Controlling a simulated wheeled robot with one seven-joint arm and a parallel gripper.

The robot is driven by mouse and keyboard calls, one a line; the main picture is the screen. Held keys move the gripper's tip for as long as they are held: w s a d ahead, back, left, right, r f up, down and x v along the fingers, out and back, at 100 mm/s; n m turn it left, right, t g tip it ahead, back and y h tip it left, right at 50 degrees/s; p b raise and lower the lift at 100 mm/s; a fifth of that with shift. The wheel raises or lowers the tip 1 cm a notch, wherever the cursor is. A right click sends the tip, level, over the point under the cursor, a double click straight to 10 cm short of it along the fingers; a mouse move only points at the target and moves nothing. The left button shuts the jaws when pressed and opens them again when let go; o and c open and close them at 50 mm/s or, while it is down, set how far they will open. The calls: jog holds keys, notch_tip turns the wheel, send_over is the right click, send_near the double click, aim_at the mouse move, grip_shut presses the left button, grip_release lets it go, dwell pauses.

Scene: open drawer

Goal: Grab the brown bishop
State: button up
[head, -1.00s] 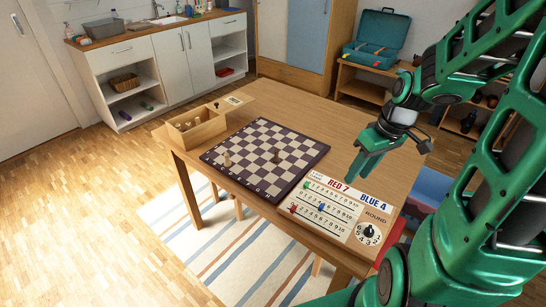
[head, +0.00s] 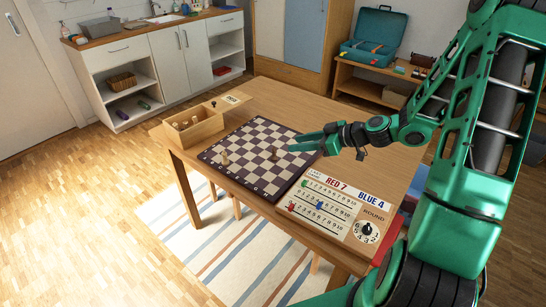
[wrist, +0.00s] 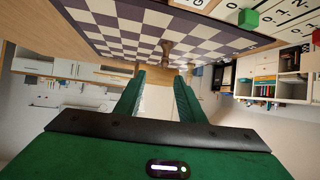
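A small brown chess piece (head: 274,155) stands upright near the middle of the chessboard (head: 222,147); its shape is too small to tell surely as a bishop. A lighter tan piece (head: 225,159) stands near the board's left edge. My gripper (head: 291,147) is open and empty, low over the board's right side, its fingers pointing left, just right of the brown piece. In the upside-down wrist view, a brownish piece (wrist: 168,46) stands on the board ahead of the fingertips (wrist: 160,75), apart from them.
An open wooden box (head: 195,133) holding several pieces stands at the table's left. A small dark piece (head: 213,103) stands behind it. The scoreboard (head: 338,208) lies at the front right. The wooden table (head: 285,97) is clear behind the board.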

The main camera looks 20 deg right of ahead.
aim_at(274, 153)
jog(key=x, duration=0.3)
jog(key=shift+w+a+f, duration=0.1)
jog(key=shift+a+f, duration=0.1)
jog(key=x, duration=0.4)
jog(key=shift+a+f, duration=0.1)
jog(key=shift+a, duration=0.3)
jog(key=shift+w+a+f, duration=0.1)
jog(key=shift+a+f, duration=0.1)
jog(key=shift+c, duration=0.6)
grip_shut()
